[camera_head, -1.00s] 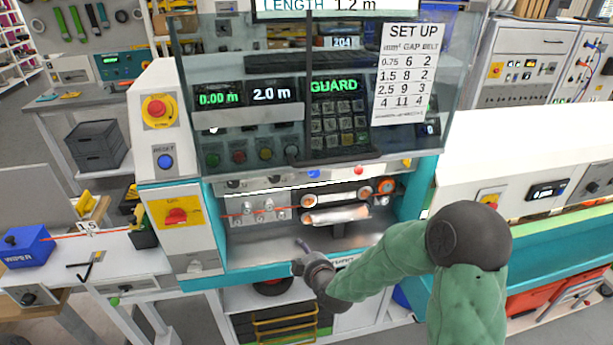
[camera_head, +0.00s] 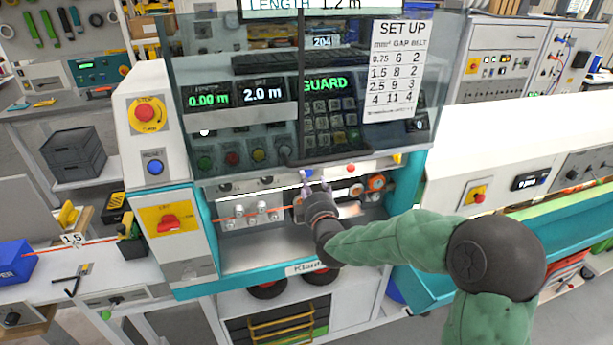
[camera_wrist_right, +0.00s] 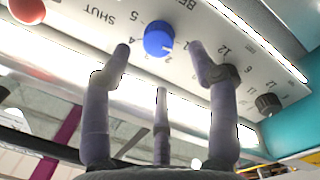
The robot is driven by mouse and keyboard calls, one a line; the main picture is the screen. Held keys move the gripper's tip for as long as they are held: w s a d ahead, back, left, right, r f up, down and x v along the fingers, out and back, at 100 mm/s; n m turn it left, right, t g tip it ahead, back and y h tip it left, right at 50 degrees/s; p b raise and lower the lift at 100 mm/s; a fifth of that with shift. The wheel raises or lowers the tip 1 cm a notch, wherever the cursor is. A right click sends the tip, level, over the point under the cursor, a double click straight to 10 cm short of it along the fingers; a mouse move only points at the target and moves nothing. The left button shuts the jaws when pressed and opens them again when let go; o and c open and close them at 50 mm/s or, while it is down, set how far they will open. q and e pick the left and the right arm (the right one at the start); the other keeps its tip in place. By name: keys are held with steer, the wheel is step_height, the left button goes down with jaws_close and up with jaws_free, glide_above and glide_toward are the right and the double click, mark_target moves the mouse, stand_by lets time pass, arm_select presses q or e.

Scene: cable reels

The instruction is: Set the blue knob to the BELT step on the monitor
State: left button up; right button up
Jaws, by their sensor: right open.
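The blue knob (camera_wrist_right: 158,42) sits on a pale panel in the right wrist view, with printed numbers around it and part of a word starting "BE" beside it. My right gripper (camera_wrist_right: 163,65) is open, its fingers spread below and to either side of the knob, with nothing held. I cannot tell whether any finger touches it. In the head view my right gripper (camera_head: 306,180) is just under the machine's front strip, where the knob is too small to make out clearly. The monitor (camera_head: 310,5) at the top is cut off and reads "LENGTH 1.2 m". My left gripper is not in view.
A red knob (camera_wrist_right: 27,11) and a dark knob (camera_wrist_right: 268,103) flank the blue one. A clear guard (camera_head: 220,60) hangs above the strip, and a SET UP card (camera_head: 398,70) lists GAP and BELT numbers. Orange rollers (camera_head: 376,183) are close right of my gripper.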

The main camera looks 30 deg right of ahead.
mark_target(307, 175)
steer(key=shift+x, duration=2.55)
steer(key=c, duration=1.1)
